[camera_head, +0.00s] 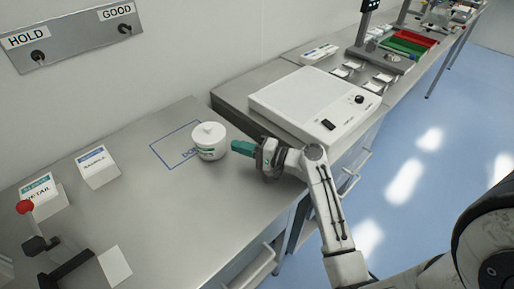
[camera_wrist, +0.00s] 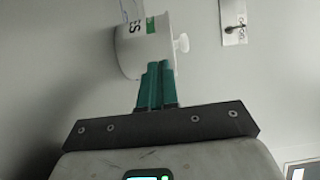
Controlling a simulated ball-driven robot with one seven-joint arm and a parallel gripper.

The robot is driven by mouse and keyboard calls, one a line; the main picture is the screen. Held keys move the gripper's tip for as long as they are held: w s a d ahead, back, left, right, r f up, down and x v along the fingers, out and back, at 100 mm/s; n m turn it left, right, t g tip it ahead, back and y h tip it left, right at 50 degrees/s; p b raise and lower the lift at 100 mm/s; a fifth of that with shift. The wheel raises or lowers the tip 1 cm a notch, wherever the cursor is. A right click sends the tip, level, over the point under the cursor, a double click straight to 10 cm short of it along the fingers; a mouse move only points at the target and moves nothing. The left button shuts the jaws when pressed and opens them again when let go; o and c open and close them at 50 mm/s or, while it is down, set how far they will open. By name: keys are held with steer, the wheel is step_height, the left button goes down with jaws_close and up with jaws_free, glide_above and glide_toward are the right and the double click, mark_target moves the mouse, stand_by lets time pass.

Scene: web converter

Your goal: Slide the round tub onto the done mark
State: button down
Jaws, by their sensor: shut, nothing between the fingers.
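The round tub (camera_head: 209,141) is white with a knobbed lid and a green label. It stands upright on the steel bench, over the right part of the blue-outlined done mark (camera_head: 166,143), hiding part of its lettering. My gripper (camera_head: 235,147) is shut and empty, its green fingers at the tub's right side. In the wrist view the tub (camera_wrist: 146,46) lies just past the tips of the shut gripper (camera_wrist: 156,64), which seem to touch or nearly touch its wall.
White cards (camera_head: 97,166) and a red-knobbed device (camera_head: 25,207) stand at the bench's left. A large white flat machine (camera_head: 314,101) is behind my gripper to the right. HOLD and GOOD key switches are on the wall panel (camera_head: 80,36). Bench left of the mark is mostly clear.

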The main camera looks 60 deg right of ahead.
mark_target(201, 136)
steer(key=shift+w+a, duration=0.2)
steer(key=shift+w, duration=1)
steer(key=shift+w, duration=0.1)
steer(key=w+b, duration=0.1)
steer(key=w, duration=0.2)
steer(key=w+a+b, duration=0.1)
steer(key=w, duration=0.3)
steer(key=w+b, duration=0.1)
steer(key=w, duration=0.2)
steer(key=shift+w+a, duration=0.35)
